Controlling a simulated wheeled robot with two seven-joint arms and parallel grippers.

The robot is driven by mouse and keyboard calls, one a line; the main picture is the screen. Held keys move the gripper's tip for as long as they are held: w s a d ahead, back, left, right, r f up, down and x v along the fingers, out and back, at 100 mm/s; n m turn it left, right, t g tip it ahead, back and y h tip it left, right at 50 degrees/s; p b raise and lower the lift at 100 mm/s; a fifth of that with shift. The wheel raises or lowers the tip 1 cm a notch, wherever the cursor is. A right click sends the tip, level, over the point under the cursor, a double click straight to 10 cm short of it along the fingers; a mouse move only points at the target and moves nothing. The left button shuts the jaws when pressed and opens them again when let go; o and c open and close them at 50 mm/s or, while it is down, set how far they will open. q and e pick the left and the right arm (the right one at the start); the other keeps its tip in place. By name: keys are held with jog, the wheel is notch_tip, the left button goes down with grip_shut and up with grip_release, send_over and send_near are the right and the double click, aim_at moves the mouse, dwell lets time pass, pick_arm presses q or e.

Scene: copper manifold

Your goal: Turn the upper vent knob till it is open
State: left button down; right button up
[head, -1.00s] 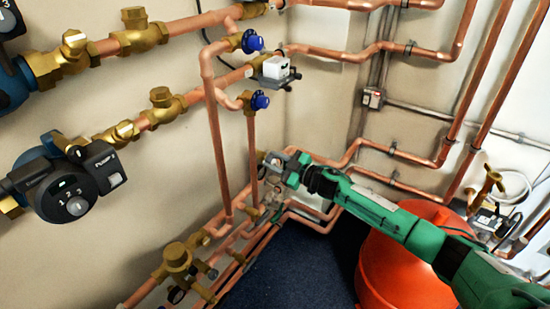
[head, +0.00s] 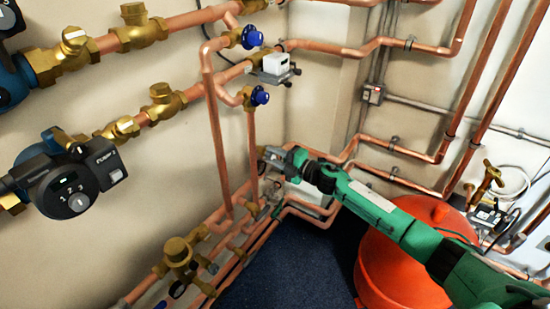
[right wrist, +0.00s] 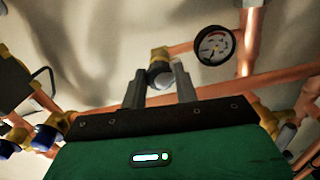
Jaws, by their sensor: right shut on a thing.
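My right gripper (head: 268,155) reaches in from the right in the head view, beside the vertical copper pipe low on the wall. In the right wrist view its two fingers (right wrist: 160,88) are shut on a small grey knob (right wrist: 159,74) with a brass fitting behind it. The fingers hide the knob's sides, and I cannot read its turn angle. In the head view the gripper mostly hides this knob. Two blue knobs, an upper one (head: 252,38) and a lower one (head: 260,96), sit on brass fittings above, apart from the gripper. My left gripper is out of view.
A round gauge (right wrist: 214,46) stands close to the right finger. A copper pipe (right wrist: 220,90) runs just beyond the gripper. An orange vessel (head: 400,265) stands below my right arm. A pump (head: 70,182) is on the left wall. Blue floor (head: 290,265) shows clear.

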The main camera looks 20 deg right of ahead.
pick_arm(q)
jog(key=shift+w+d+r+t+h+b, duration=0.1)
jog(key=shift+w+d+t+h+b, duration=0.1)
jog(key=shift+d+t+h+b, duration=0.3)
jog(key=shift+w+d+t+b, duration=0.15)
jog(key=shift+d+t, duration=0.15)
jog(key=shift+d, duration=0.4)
pick_arm(e)
jog(key=n, duration=0.4)
jog(key=shift+f+n, duration=0.1)
jog(key=shift+n, duration=0.3)
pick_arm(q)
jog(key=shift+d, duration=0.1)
pick_arm(e)
jog(key=o, duration=1)
jog(key=shift+c, duration=0.2)
jog(key=shift+s, duration=0.1)
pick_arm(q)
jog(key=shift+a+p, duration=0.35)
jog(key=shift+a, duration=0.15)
pick_arm(e)
jog(key=v, duration=1.3)
jog(key=shift+s+d, duration=0.25)
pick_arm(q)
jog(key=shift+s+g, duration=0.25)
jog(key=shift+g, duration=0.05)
